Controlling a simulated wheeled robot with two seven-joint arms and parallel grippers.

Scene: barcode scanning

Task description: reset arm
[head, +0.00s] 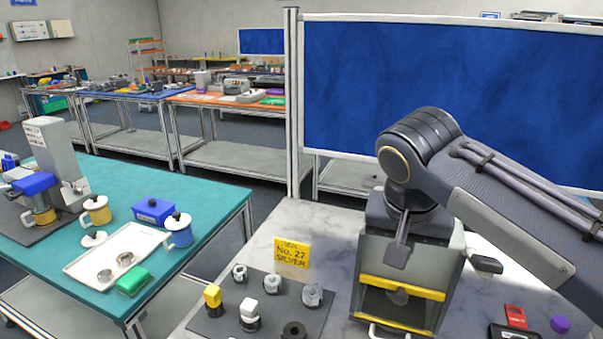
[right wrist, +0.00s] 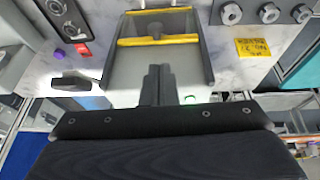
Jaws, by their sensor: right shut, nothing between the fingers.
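My right arm comes in from the right in the head view. Its gripper (head: 397,255) points down over a grey box-like device with yellow bars (head: 402,288) on the marble table. In the right wrist view the two dark fingers (right wrist: 158,85) lie together with nothing between them, in front of the same device (right wrist: 160,42). I cannot tell whether they touch it. My left gripper is in neither view.
A dark mat with several metal parts (head: 262,305) and a yellow label (head: 292,252) lie left of the device. A red item (head: 515,316) and a purple cap (head: 560,324) lie right. A teal table (head: 205,190) stands left; a blue panel (head: 440,75) stands behind.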

